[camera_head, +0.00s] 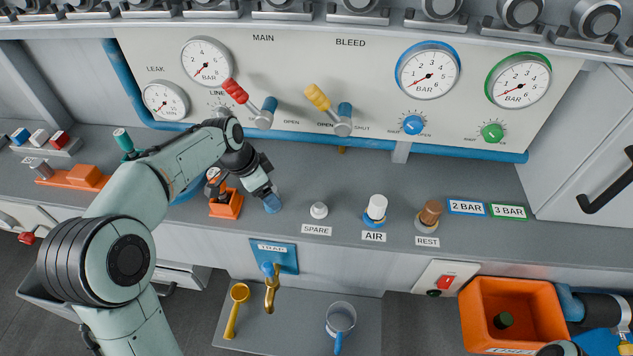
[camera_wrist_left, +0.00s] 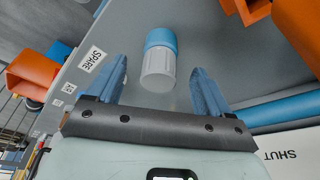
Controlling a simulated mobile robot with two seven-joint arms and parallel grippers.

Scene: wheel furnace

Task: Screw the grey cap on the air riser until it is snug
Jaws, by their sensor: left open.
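In the head view, a pale cap (camera_head: 377,203) stands upright over a blue base behind the AIR label (camera_head: 374,237). A small grey cap (camera_head: 319,210) sits behind the SPARE label (camera_head: 317,230). My left gripper (camera_head: 271,203) is low over the bench, left of SPARE. In the left wrist view its blue fingers (camera_wrist_left: 158,95) are open. A ribbed pale grey cap (camera_wrist_left: 158,70) with a blue part (camera_wrist_left: 161,39) shows between them, with gaps on both sides. I cannot tell which fixture this is. My right gripper (camera_head: 578,318) is partly cut off at lower right; its opening is unclear.
A brown cap (camera_head: 432,210) stands behind the REST label. An orange holder (camera_head: 226,205) is close left of my left gripper. The gauge panel (camera_head: 300,70) has red and yellow levers. An orange bin (camera_head: 475,310) holds a dark green piece at lower right.

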